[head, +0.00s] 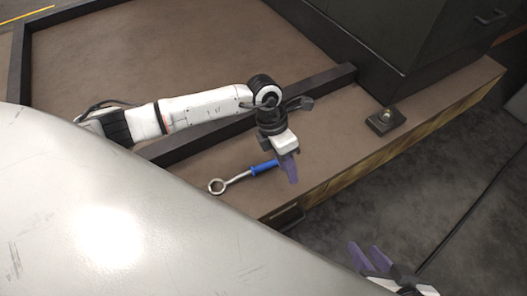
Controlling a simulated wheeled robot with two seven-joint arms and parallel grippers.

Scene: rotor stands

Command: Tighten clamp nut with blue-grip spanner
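The spanner (231,182) lies at a slant in the head view, with a ring end at lower left and a blue grip (263,168) at upper right. My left gripper (289,168) points down at the free end of the blue grip. Its purple fingers overlap one another in this view, so I cannot tell whether they hold the grip. A small dark block (378,126) with a brassy nut-like piece (387,114) on top sits to the right on the bench; it may be the clamp nut. My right gripper (367,257) is at the lower right, its purple fingers apart and empty.
The brown bench top (330,135) ends at a front edge above a dark floor. A dark raised bar (325,85) crosses the bench behind my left gripper. A large dark cabinet (385,45) stands at the back right. A big pale curved body (110,220) fills the lower left.

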